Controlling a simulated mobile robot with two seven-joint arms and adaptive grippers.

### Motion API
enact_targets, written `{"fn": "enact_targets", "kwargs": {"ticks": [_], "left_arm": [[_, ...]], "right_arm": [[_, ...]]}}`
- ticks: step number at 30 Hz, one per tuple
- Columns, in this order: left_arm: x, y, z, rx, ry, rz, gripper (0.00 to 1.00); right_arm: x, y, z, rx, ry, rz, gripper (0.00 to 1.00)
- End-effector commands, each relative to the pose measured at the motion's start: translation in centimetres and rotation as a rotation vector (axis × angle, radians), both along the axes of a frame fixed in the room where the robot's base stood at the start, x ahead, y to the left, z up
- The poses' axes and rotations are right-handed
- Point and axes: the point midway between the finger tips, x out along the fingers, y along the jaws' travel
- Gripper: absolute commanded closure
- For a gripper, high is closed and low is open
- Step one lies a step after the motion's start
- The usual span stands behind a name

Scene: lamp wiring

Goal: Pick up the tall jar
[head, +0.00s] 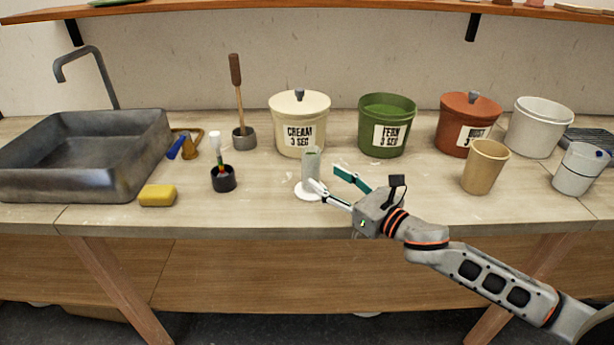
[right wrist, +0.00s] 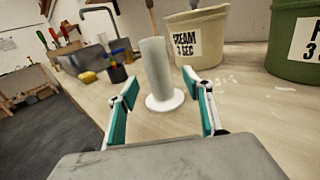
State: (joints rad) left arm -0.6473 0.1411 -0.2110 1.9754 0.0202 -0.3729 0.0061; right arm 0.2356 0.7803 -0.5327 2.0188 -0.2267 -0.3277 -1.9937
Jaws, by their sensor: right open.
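A tall, pale grey-green cylinder (head: 311,165), which looks like the tall jar, stands upright on a round white disc (head: 308,192) near the front of the bench. It also shows in the right wrist view (right wrist: 155,68), ahead of my fingers and in line with the gap between them. My right gripper (head: 327,177) is open, with nothing between its teal-padded fingers (right wrist: 165,92). It comes from the right, close to the jar; I cannot tell whether a fingertip touches it. My left gripper is not in view.
Behind stand a cream lidded pot (head: 300,128), a green pot (head: 386,128) and a rust lidded pot (head: 467,127). A tan cup (head: 485,168) is to the right.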

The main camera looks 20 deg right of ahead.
Motion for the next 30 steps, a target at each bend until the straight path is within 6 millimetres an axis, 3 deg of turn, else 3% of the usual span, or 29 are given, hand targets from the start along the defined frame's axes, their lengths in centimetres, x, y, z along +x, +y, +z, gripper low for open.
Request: {"fn": "enact_targets", "kwargs": {"ticks": [15, 23, 24, 30], "left_arm": [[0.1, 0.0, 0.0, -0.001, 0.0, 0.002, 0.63], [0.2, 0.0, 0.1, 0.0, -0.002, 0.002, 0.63], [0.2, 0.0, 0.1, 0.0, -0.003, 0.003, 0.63], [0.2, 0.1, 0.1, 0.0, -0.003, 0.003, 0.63]], "right_arm": [[5.3, 2.9, -0.4, 0.001, -0.002, 0.0, 0.5], [5.6, 3.1, -0.5, 0.001, 0.0, 0.001, 0.5], [5.6, 3.1, -0.5, 0.001, 0.0, 0.001, 0.52], [5.6, 3.1, -0.5, 0.001, 0.0, 0.0, 1.0]]}}
